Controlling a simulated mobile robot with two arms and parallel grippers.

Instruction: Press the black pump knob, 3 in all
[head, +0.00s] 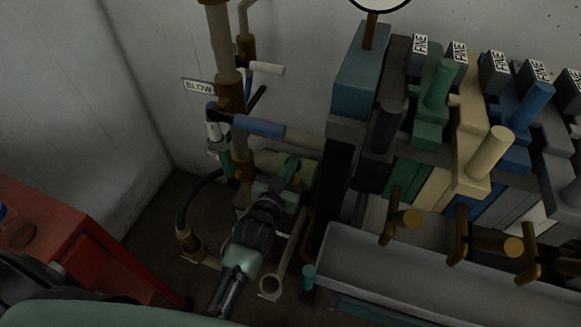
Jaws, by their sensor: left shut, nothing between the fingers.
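A row of pump units stands at the right, with slanted cylindrical knobs on top. The black pump knob (387,126) is the dark cylinder at the left end of the row, beside a green knob (439,82). My left gripper (269,203) is at the lower middle, left of and below the black knob and clearly apart from it. It is shut and empty, in front of the green fitting among the pipes. My right gripper is not in view.
Cream (489,152) and blue (527,104) knobs stand farther right. Brass spouts (404,221) project over a grey trough (349,268). Pipes and a blue-handled lever (259,127) stand left of the pumps. A red bench (50,220) is at left.

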